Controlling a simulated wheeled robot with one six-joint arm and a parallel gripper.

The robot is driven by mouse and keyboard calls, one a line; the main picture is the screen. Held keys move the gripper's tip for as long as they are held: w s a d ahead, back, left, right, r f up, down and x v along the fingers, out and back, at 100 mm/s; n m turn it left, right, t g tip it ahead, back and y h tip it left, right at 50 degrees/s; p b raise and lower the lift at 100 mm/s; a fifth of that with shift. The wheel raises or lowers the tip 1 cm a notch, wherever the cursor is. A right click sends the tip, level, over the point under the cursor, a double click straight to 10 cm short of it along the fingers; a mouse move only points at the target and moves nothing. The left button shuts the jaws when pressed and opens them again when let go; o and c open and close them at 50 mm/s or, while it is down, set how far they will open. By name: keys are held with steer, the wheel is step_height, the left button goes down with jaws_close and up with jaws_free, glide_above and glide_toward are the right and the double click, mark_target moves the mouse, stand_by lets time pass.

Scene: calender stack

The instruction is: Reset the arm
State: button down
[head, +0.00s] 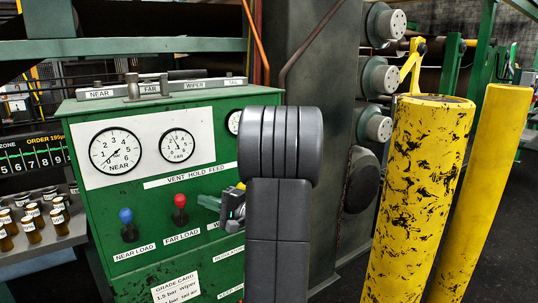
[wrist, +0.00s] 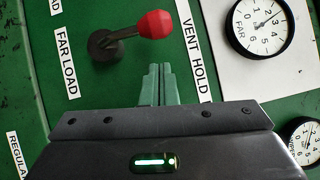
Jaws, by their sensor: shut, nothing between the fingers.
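My arm stands up in the middle of the head view and covers part of the green control cabinet (head: 180,268). My gripper (head: 201,200) pokes out to the left of the arm, in front of the cabinet, just right of the red-knobbed FAR LOAD lever (head: 180,203). In the wrist view my gripper (wrist: 160,70) has its green fingers shut together with nothing between them. The red knob (wrist: 155,24) is above and slightly left of the fingertips there, with a visible gap. A blue-knobbed NEAR LOAD lever (head: 127,217) stands further left. The third lever's position is hidden.
The NEAR gauge (head: 116,150) and FAR gauge (head: 177,140) are on the panel; a third is partly hidden. A yellow post (head: 418,200) stands close on the right, another (head: 485,190) beyond it. Several small bottles (head: 32,223) stand on a shelf at left.

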steer(key=f+m, duration=0.1)
steer(key=d+f+m+t+y+p, duration=0.1)
steer(key=w+m+p, duration=0.1)
steer(key=m, duration=0.1)
steer(key=shift+d+f+t+y, duration=0.3)
steer(key=shift+d+f+t, duration=0.05)
steer(key=shift+f+t, duration=0.05)
